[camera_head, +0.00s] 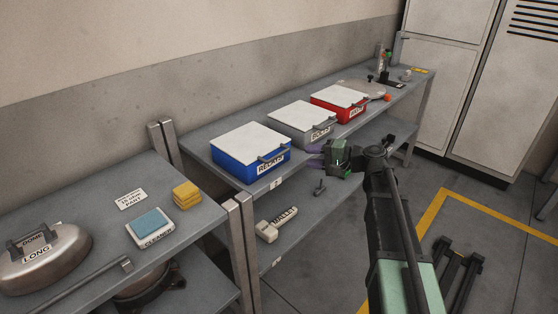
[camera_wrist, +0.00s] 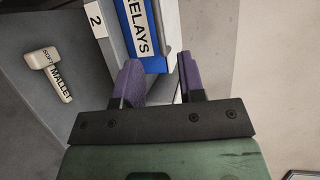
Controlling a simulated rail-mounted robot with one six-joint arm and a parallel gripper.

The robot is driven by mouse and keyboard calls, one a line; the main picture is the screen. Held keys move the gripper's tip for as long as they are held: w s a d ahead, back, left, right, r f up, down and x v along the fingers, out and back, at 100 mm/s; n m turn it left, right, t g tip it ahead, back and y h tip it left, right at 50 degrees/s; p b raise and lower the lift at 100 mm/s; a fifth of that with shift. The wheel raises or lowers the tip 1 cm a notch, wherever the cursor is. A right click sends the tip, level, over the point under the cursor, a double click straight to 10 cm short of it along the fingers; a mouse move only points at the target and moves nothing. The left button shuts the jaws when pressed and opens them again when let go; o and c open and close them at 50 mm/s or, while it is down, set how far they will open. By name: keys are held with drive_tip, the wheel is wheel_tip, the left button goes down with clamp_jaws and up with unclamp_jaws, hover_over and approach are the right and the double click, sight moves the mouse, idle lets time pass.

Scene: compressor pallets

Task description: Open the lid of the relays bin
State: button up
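The relays bin (camera_head: 240,154) is a blue box with a white lid (camera_head: 251,139), on the upper shelf of the middle rack. Its lid lies shut, with a grey handle (camera_head: 272,155) at the front edge above the RELAYS label. My gripper (camera_head: 312,154) is in front and to the right of the bin, apart from the handle. In the wrist view, my gripper (camera_wrist: 160,72) has its two purple fingers spread with a gap between them and nothing held. The blue front of the relays bin (camera_wrist: 120,30) and its label show beyond the fingers, turned sideways.
A grey bin (camera_head: 303,123) and a red bin (camera_head: 338,103), both lidded, stand right of the relays bin. A soft mallet (camera_head: 277,224) lies on the lower shelf. A rack post (camera_head: 165,143) rises left of the bin.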

sight(279, 155)
drive_tip(key=b+x, duration=0.2)
drive_tip(key=x, duration=0.8)
drive_tip(key=shift+w+a+f, duration=0.1)
drive_tip(key=shift+a+f, duration=0.05)
drive_tip(key=shift+a, duration=0.25)
clamp_jaws()
